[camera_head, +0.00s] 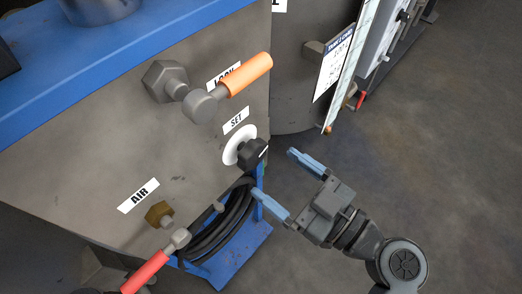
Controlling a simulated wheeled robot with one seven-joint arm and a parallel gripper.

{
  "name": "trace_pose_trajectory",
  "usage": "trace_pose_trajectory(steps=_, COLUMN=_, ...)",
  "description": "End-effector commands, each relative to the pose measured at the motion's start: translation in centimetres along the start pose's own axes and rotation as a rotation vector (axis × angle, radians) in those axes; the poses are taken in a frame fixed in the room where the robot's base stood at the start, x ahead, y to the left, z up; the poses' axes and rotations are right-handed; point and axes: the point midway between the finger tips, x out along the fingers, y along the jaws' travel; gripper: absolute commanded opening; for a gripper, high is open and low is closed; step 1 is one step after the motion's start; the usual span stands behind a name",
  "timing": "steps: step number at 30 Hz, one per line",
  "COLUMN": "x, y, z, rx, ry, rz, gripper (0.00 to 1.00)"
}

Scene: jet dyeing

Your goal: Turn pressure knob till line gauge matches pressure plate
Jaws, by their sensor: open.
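My gripper (272,172) is open and empty. Its two blue fingers point at the panel, with their tips just right of and below the knob, seemingly apart from it. A white sign with a blue header (336,63) hangs at the upper right; its text is too small to read, and I cannot tell if it is the pressure plate. I cannot make out a line gauge.
An orange lever (248,74) sticks out above the knob, partly covering the LOCK label. Open floor (460,160) lies right.

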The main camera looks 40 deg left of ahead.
Motion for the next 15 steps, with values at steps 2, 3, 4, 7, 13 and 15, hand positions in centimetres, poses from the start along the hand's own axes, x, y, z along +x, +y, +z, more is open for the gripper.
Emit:
trace_pose_trajectory(steps=2, x=1.2, y=0.0, z=-0.1, rx=0.0, ry=0.001, rz=-0.002, gripper=0.89)
trace_pose_trajectory(steps=3, x=1.9, y=-0.1, z=-0.1, rx=0.0, ry=0.0, rz=-0.002, gripper=0.89)
trace_pose_trajectory(steps=4, x=2.3, y=0.0, z=-0.1, rx=0.0, ry=0.0, rz=-0.001, gripper=0.89)
trace_pose_trajectory(steps=7, x=3.9, y=0.0, z=-0.1, rx=0.001, ry=0.0, rz=-0.001, gripper=0.89)
trace_pose_trajectory(steps=13, x=6.1, y=0.0, z=-0.1, rx=0.001, ry=-0.001, rz=0.002, gripper=0.89)
trace_pose_trajectory(steps=15, x=6.5, y=0.0, z=0.0, rx=0.002, ry=-0.002, rz=0.003, gripper=0.89)
